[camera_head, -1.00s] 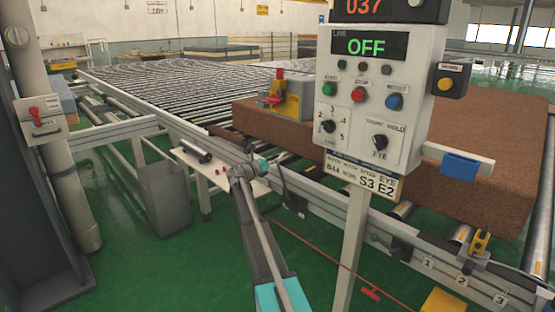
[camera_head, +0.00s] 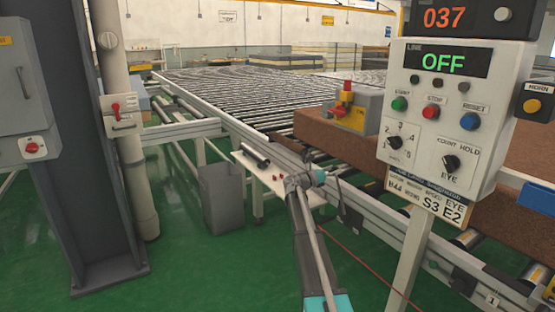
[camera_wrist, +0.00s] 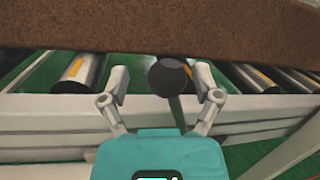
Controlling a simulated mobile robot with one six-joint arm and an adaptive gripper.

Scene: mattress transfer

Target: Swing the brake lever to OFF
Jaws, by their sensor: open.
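A black ball knob (camera_wrist: 168,77) on a dark stem stands between the spread fingers of my gripper (camera_wrist: 160,82) in the wrist view. It looks like a lever's knob, but no label shows there and I cannot tell whether the fingers touch it. My gripper is open. In the head view my gripper (camera_head: 318,179) is beside the conveyor's near side rail, left of the control panel. I cannot make out the knob in the head view. A red-handled lever (camera_head: 116,112) on a pale plate is on the post at the left, far from my gripper.
The control panel (camera_head: 440,110), reading OFF, stands at the right on a pale post. A grey bin (camera_head: 222,198) stands left.

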